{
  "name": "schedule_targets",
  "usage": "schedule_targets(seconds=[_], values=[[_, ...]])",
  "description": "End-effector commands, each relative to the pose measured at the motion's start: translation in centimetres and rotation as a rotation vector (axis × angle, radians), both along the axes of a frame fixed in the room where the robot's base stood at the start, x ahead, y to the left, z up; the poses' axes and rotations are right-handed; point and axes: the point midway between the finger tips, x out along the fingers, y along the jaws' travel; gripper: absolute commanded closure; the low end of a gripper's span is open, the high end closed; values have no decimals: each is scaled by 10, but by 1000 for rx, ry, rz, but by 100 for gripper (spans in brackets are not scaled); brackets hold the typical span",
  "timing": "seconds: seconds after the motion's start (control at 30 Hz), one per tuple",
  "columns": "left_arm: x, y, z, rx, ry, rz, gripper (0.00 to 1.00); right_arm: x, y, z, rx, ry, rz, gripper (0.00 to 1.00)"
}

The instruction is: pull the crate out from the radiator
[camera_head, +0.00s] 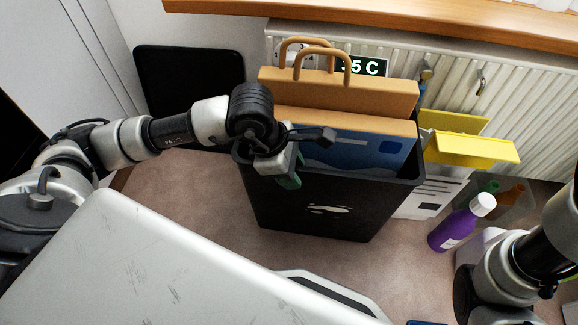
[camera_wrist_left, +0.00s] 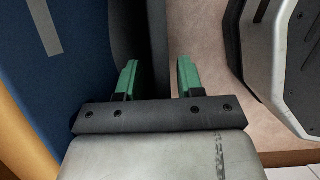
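The black crate (camera_head: 320,212) stands upright on the floor in front of the white radiator (camera_head: 500,100). It holds tan cardboard pieces (camera_head: 340,95), one with looped handles, and a blue item (camera_head: 355,155). My left gripper (camera_head: 290,178) is at the crate's near left rim. In the left wrist view its green fingers (camera_wrist_left: 158,66) are apart, with the crate's dark wall (camera_wrist_left: 155,30) running between them. A gap shows beside the right finger, so the wall is not clamped. My right arm shows at the lower right of the head view, but its fingers are not visible.
A purple bottle (camera_head: 455,228) and a clear bin (camera_head: 510,200) stand right of the crate. A yellow item (camera_head: 470,148) is by the radiator. A black panel (camera_head: 190,78) leans at the back left. Bare floor (camera_head: 195,200) lies left of the crate.

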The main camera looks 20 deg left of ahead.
Motion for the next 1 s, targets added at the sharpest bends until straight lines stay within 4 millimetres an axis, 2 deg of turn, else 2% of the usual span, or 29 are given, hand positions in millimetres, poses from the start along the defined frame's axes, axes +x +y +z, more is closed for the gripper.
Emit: schedule_targets(seconds=[0.13, 0.37, 1.0], values=[[0, 0, 0, 0, 1, 0, 64, 0, 0, 0, 0, 0, 0, 57], [0, 0, 0, 0, 1, 0, 100, 0, 0, 0, 0, 0, 0, 57], [0, 0, 0, 0, 1, -1, 100, 0, 0, 0, 0, 1, 0, 57]])
